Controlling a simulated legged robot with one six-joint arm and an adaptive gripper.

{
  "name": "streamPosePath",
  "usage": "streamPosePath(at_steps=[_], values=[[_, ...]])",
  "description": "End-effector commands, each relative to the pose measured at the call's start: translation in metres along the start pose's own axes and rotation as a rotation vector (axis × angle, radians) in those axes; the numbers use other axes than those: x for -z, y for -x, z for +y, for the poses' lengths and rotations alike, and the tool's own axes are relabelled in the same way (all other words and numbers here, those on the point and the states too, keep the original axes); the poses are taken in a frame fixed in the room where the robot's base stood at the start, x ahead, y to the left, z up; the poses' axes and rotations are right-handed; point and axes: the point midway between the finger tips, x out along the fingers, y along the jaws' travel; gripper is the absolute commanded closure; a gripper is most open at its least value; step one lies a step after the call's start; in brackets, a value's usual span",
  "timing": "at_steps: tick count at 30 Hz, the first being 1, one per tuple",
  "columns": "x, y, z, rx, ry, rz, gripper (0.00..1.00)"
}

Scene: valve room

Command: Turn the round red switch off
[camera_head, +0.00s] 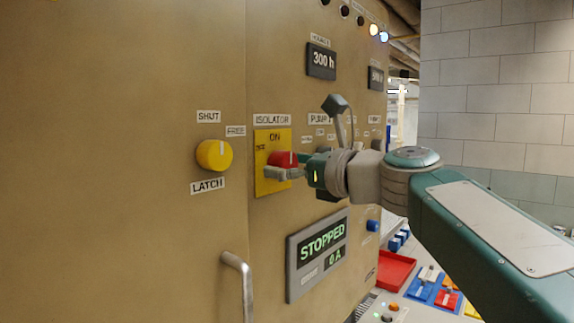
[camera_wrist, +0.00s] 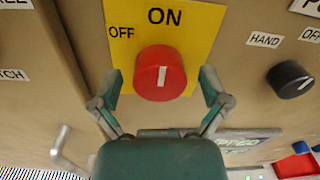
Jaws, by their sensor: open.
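The round red switch (camera_head: 283,158) sits on a yellow plate (camera_head: 264,186) under the ISOLATOR label on the tan cabinet. In the wrist view the red switch (camera_wrist: 159,72) has a white line that stands about vertical, towards ON. OFF is printed to the upper left of the switch on the yellow plate (camera_wrist: 205,25). My gripper (camera_head: 283,168) is open in front of the plate. In the wrist view its fingers (camera_wrist: 160,88) stand to the left and right of the switch, with a visible gap on each side.
A yellow knob (camera_head: 214,155) is left of the plate. A black knob (camera_wrist: 290,79) is to its right. A STOPPED display (camera_head: 320,252) and a metal handle (camera_head: 242,285) are below. A red tray (camera_head: 395,271) lies at lower right. A block wall (camera_head: 490,100) stands right.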

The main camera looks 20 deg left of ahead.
Motion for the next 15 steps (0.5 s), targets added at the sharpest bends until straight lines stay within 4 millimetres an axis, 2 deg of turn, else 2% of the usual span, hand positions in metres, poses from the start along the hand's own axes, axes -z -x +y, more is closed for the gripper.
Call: streamPosePath(at_steps=[3,5,6,9,15], values=[[0.0001,0.0002,0.0000,0.000,0.000,0.000,0.04],[0.0001,0.0002,0.0000,0.000,0.000,0.000,0.31],[0.0001,0.0002,0.0000,0.000,0.000,0.000,0.48],[0.0002,0.0001,0.0001,0.000,0.000,0.000,0.86],[0.0003,-0.0004,0.0001,0.000,0.001,0.000,0.86]])
